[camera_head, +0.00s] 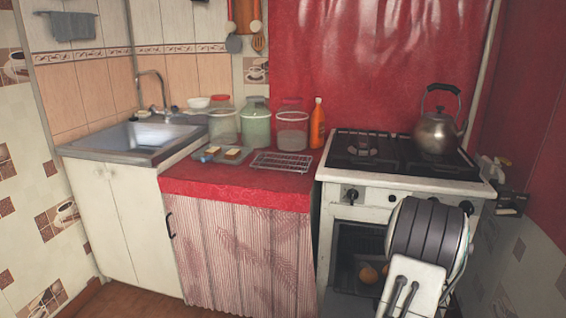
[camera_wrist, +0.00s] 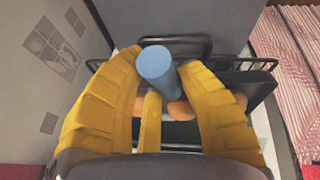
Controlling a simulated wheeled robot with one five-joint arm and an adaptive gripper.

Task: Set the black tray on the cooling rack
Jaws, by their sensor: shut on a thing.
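The black tray (camera_wrist: 248,84) shows in the wrist view with round orange-brown buns (camera_wrist: 181,109) in it. In the head view the buns (camera_head: 368,274) show in the open front of the oven, partly behind my arm. My gripper (camera_wrist: 160,60) has its yellow fingers on both sides of a blue cylindrical handle (camera_wrist: 156,66) and is shut on it. The handle's join to the tray is hidden. In the head view my fingers are hidden behind my own wrist. The cooling rack (camera_head: 281,162), a metal wire grid, lies empty on the red counter, left of the stove.
A grey tray (camera_head: 232,161) with bread pieces lies left of the rack on the red counter (camera_head: 236,186). Jars (camera_head: 257,124) and an orange bottle (camera_head: 317,124) stand behind. A kettle (camera_head: 436,133) sits on the stove (camera_head: 350,184). A tiled wall (camera_wrist: 55,70) is close on the left in the wrist view.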

